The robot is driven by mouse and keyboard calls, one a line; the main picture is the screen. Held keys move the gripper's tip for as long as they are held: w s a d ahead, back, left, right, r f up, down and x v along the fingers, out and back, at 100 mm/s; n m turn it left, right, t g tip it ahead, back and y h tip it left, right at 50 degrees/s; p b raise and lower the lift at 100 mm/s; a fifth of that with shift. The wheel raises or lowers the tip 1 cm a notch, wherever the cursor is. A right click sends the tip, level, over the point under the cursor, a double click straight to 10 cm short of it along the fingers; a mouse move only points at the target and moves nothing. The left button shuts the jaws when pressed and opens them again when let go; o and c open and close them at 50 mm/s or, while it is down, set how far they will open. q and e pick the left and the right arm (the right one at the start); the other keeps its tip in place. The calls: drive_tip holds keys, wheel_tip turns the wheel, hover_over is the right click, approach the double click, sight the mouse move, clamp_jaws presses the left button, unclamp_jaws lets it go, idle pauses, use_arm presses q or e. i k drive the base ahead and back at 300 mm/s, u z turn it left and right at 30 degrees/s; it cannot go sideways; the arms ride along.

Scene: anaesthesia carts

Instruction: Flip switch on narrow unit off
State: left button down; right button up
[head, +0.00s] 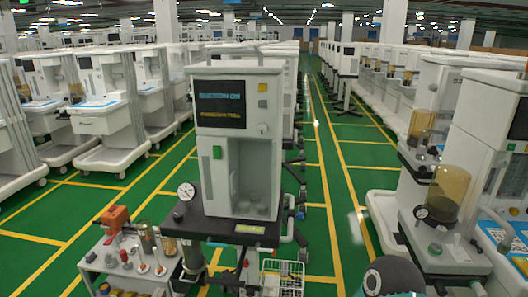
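The narrow unit (238,140) stands upright in the middle of the head view, on a dark shelf (225,228). Its black screen (221,103) shows blue text that appears to read "SUCTION ON", with a less legible orange line below. A small green switch (217,152) is on the left of its front, beside a tall recess (249,175). A yellow square (263,87), a grey square and a round knob (263,129) are on the right of the front. Which way the switch is tipped is too small to tell. Neither gripper shows clearly.
A round gauge (186,191) stands at the shelf's left. A small cart (125,265) with a red-orange device and bottles is lower left. A wire basket (283,274) hangs below. Machines with amber canisters (448,192) stand at right. Green floor lies open right of the unit.

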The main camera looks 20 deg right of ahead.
sight(217, 153)
drive_tip(key=z, duration=0.3)
drive_tip(key=i, duration=0.75)
drive_tip(key=z, duration=0.55)
drive_tip(key=k, duration=0.9)
drive_tip(key=z, duration=0.15)
drive_tip(key=i, duration=0.9)
drive_tip(key=u, duration=0.1)
